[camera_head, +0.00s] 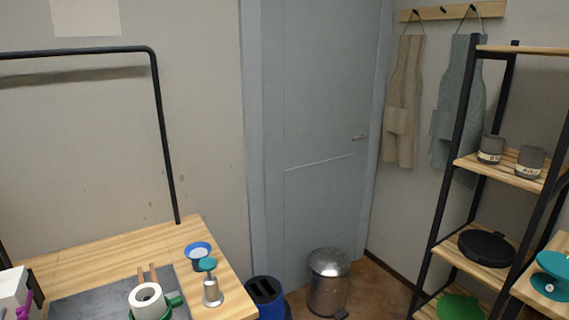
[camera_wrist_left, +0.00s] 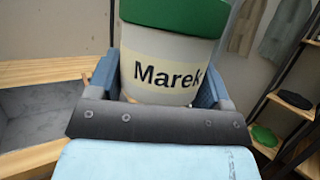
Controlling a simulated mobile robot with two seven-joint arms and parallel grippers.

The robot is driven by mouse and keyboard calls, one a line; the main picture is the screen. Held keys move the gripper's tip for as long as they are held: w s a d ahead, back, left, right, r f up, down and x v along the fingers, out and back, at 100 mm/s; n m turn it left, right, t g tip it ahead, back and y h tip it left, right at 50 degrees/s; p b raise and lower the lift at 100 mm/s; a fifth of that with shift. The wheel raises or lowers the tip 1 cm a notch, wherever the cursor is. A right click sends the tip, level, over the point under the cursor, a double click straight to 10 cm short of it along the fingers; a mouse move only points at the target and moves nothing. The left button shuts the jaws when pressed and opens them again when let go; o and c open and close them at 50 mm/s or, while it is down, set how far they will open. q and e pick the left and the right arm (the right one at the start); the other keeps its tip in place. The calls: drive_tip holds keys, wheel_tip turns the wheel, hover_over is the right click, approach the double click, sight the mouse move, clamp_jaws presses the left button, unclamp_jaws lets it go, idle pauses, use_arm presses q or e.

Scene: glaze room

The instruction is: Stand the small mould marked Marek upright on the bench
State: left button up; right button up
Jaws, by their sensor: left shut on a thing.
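The mould marked Marek (camera_wrist_left: 150,50) is a pale, rounded body with a dark name on its side and a green band (camera_wrist_left: 175,14) across its top in the left wrist view. The name reads upright in that view. My left gripper (camera_wrist_left: 160,85) is shut on it, one blue-grey finger at each side. The mould's lower part is hidden behind the gripper, and its top is cut off. The wooden bench (camera_head: 100,250) is at the lower left of the head view. Neither gripper shows in the head view.
A dark slab (camera_head: 85,306) lies on the bench. A white hollow piece with green around it (camera_head: 147,298), a blue-rimmed dish (camera_head: 198,250) and a teal-topped metal tool (camera_head: 211,290) stand near the right edge. A blue bin (camera_head: 267,297), metal bin (camera_head: 329,285) and shelf rack (camera_head: 452,150) stand right.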

sight(142, 319)
use_arm(q)
drive_tip(key=r+p, duration=0.4)
drive_tip(key=s+r+p, duration=0.1)
drive_tip(key=r+p, duration=0.1)
drive_tip(key=p, duration=0.1)
drive_tip(key=shift+r, duration=0.4)
drive_tip(key=shift+s+r+p, duration=0.15)
drive_tip(key=shift+r+p, duration=0.25)
drive_tip(key=shift+p, duration=0.2)
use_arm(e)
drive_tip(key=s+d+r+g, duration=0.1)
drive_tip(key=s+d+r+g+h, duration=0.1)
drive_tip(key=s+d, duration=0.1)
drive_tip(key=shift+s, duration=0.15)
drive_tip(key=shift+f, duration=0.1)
